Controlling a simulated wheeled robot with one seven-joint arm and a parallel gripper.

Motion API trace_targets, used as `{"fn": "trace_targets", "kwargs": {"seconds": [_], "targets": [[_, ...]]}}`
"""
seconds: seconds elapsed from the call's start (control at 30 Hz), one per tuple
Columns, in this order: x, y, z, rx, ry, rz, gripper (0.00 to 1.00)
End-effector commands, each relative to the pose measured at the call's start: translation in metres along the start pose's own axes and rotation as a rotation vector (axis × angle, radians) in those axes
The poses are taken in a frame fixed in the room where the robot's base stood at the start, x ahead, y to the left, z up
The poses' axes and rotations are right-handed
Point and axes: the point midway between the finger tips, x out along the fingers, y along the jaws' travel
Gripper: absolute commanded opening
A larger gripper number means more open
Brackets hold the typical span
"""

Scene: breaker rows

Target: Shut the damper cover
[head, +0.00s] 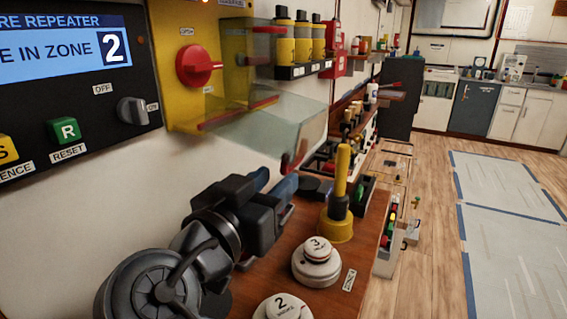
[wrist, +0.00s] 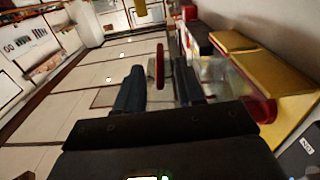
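The damper cover (head: 275,122) is a clear panel with red edging on the yellow panel (head: 180,55). It stands swung out and open from the yellow box. A red bar (head: 293,153) is at its outer lower end. My gripper (head: 279,182) is just below this bar, with dark blue fingers. In the wrist view the gripper (wrist: 160,88) is open, its fingers apart. The upright red bar (wrist: 160,65) shows between and beyond the fingertips. I cannot tell whether they touch it. Part of the clear cover (wrist: 222,75) shows at right there.
A red rotary knob (head: 197,66) is left of the box. Yellow-and-black cylinders (head: 301,42) stand on a shelf behind the cover. Below, a wooden bench (head: 262,270) holds a yellow plunger-like handle (head: 340,190) and round white detectors (head: 317,262). Floor at the right is open.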

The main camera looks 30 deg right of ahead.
Motion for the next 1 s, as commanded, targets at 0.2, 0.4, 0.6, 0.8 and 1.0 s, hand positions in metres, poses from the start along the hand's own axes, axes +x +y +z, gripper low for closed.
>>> {"fn": "trace_targets", "kwargs": {"seconds": [0.2, 0.4, 0.6, 0.8, 1.0], "targets": [[0.034, 0.0, -0.001, -0.003, -0.001, 0.002, 0.38], [0.05, 0.0, 0.0, -0.002, -0.001, -0.001, 0.38], [0.052, -0.001, 0.0, -0.002, 0.0, -0.002, 0.38], [0.052, 0.0, 0.0, -0.002, 0.0, -0.002, 0.28], [0.052, -0.001, 0.0, -0.002, 0.0, -0.002, 0.09]]}}
